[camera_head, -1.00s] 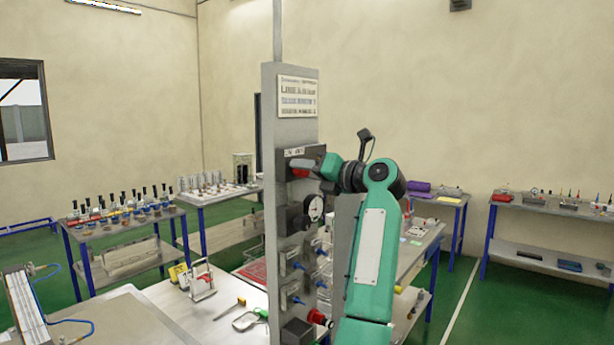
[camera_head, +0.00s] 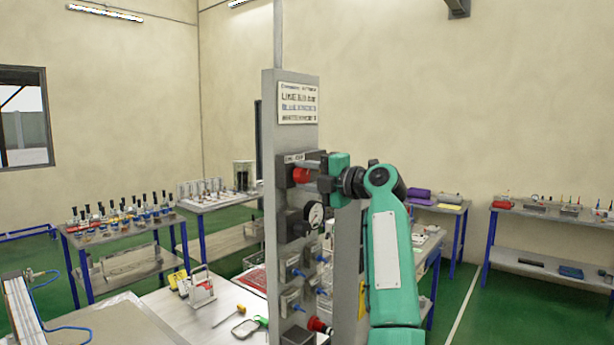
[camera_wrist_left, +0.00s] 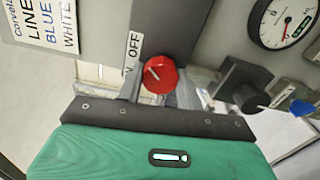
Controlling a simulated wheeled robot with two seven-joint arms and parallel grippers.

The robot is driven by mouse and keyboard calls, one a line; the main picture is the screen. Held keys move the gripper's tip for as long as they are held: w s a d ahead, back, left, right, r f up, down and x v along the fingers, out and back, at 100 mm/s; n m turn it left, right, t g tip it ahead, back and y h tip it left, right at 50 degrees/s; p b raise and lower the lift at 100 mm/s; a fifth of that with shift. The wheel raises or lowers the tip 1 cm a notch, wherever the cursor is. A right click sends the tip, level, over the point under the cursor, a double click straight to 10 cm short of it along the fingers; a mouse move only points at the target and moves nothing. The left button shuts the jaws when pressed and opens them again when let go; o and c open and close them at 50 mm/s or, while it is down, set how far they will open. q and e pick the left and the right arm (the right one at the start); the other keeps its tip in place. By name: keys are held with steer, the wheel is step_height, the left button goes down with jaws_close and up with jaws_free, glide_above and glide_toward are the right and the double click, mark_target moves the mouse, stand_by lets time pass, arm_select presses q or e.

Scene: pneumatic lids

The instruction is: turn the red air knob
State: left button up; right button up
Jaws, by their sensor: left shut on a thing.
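The red air knob (camera_head: 300,175) sits on a dark block high on a grey upright panel (camera_head: 268,120). In the wrist view the knob (camera_wrist_left: 160,74) is round, with a white pointer line, and an OFF label (camera_wrist_left: 133,47) is beside it. My left gripper (camera_head: 308,172) reaches it from the right, with its fingers on either side of the knob. It is shut on the knob, which still shows between the fingers in the wrist view. My right gripper is not in view.
Below the knob are a pressure gauge (camera_head: 315,214), valves with blue handles and another red knob (camera_head: 316,325). A sign (camera_head: 298,103) is above. A bench with a padlock-like item (camera_head: 201,288) and tools is left of the panel. Side tables stand behind.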

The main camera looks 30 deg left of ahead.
arm_select(q)
steer(key=shift+r+m, duration=0.1)
steer(key=shift+m, duration=0.5)
steer(key=o, duration=1)
steer(key=shift+d+f+b, duration=0.25)
steer(key=shift+d+b, duration=0.05)
steer(key=shift+d, duration=0.15)
steer(key=d+b, duration=0.2)
steer(key=d, duration=0.2)
steer(key=d+b, duration=0.2)
steer(key=d, duration=0.2)
steer(key=s+d+b, duration=0.1)
steer(key=d+b, duration=0.1)
steer(key=d, duration=0.3)
steer(key=shift+r, duration=0.15)
